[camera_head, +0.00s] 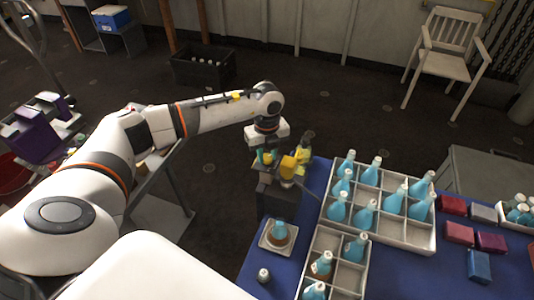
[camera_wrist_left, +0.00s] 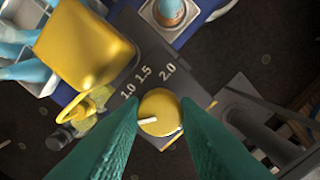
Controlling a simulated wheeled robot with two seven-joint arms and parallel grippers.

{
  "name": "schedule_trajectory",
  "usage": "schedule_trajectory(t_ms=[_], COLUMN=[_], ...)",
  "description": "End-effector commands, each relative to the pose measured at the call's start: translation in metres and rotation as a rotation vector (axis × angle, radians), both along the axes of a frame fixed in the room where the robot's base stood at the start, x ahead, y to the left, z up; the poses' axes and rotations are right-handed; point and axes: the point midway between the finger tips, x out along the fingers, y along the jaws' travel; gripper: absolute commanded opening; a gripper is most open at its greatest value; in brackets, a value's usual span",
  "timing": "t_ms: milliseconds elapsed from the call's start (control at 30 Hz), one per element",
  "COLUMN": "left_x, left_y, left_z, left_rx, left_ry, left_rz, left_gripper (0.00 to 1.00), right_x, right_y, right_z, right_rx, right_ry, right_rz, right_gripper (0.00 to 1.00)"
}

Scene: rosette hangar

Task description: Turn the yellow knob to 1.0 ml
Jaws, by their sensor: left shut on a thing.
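The round yellow knob (camera_wrist_left: 165,108) sits on the dark face of the dispenser (camera_wrist_left: 205,101); the dispenser also shows in the head view (camera_head: 275,199), at the blue table's left edge. The labels 1.0, 1.5 and 2.0 are printed around the knob's upper side. Its white pointer mark points to the lower left, away from all three numbers. My left gripper (camera_wrist_left: 160,108) has green fingers on either side of the knob and is shut on it. In the head view my left gripper (camera_head: 264,158) is at the dispenser's far side. My right gripper is out of view.
A larger yellow block (camera_wrist_left: 85,45) stands on the dispenser beside the knob. A bottle with blue liquid (camera_head: 279,231) stands on a small square plate in front. White divided crates (camera_head: 397,238) with several blue bottles fill the table to the right. A small capped jar (camera_head: 263,275) stands near the front.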

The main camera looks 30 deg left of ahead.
Motion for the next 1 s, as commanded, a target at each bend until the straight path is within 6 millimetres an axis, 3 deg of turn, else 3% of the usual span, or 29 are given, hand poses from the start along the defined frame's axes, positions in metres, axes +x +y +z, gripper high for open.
schedule_trajectory(t_ms=[600,1000], left_x=[0.001,0.001], left_y=[0.001,0.000], left_z=[-0.002,0.000], left_rx=[0.000,0.000], left_ry=[-0.003,-0.003], left_rz=[-0.429,-0.629], left_gripper=[0.06,0.06], right_x=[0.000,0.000], right_y=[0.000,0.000], right_z=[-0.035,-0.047], right_rx=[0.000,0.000], right_ry=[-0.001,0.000], right_rz=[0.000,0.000], right_gripper=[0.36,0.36])
